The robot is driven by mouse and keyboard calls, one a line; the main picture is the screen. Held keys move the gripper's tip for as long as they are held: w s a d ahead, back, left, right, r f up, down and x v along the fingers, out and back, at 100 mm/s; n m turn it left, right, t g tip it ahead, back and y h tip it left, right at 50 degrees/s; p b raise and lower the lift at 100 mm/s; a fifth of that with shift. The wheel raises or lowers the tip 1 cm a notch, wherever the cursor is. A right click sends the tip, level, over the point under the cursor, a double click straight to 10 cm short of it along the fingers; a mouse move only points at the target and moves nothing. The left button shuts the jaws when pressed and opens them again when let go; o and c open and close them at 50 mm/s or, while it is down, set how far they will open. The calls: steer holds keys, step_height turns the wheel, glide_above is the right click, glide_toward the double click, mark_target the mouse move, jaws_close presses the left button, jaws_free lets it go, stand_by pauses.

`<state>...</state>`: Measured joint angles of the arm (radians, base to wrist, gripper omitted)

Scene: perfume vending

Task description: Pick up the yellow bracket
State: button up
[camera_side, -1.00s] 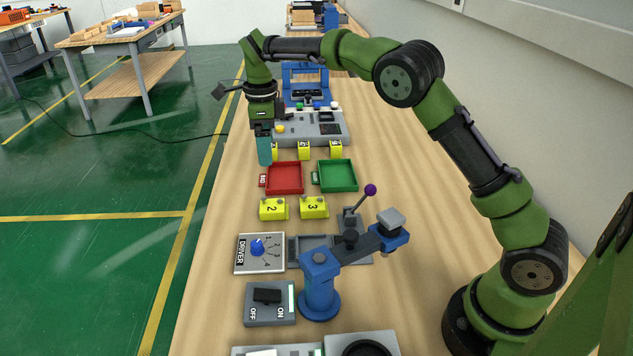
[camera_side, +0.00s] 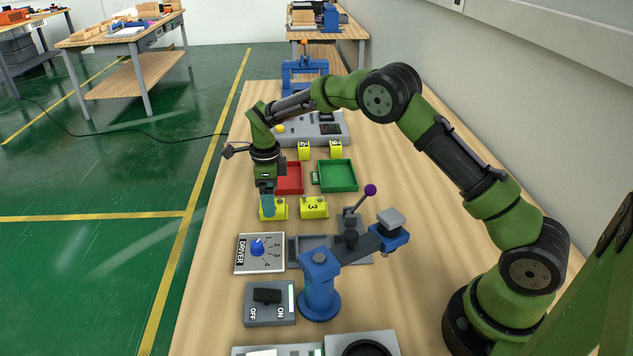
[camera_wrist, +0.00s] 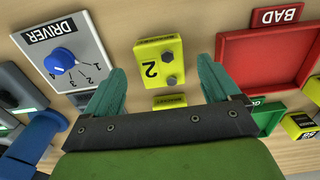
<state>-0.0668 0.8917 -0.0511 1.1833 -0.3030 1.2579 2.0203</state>
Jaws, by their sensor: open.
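The yellow bracket marked 2 (camera_side: 279,208) lies on the table in front of the red tray; in the wrist view (camera_wrist: 150,58) it shows between and beyond my fingertips. A yellow bracket marked 3 (camera_side: 314,207) lies to its right in the side view. Two more yellow brackets (camera_side: 304,151) (camera_side: 336,149) stand behind the trays. My gripper (camera_side: 267,204) is pointing down over bracket 2 and partly hides it. In the wrist view its teal fingers (camera_wrist: 166,82) are spread wide and empty. Whether the fingertips touch the bracket is hard to tell.
A red tray (camera_side: 297,191) marked BAD in the wrist view and a green tray (camera_side: 338,189) lie behind the brackets. Nearer stand the DRIVER dial panel (camera_side: 245,267), a purple-knobbed lever (camera_side: 370,190), a blue swing-arm post (camera_side: 320,290) and an OFF/ON switch box (camera_side: 270,317).

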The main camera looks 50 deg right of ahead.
steer(key=shift+f, duration=1.25)
steer(key=c, duration=1.4)
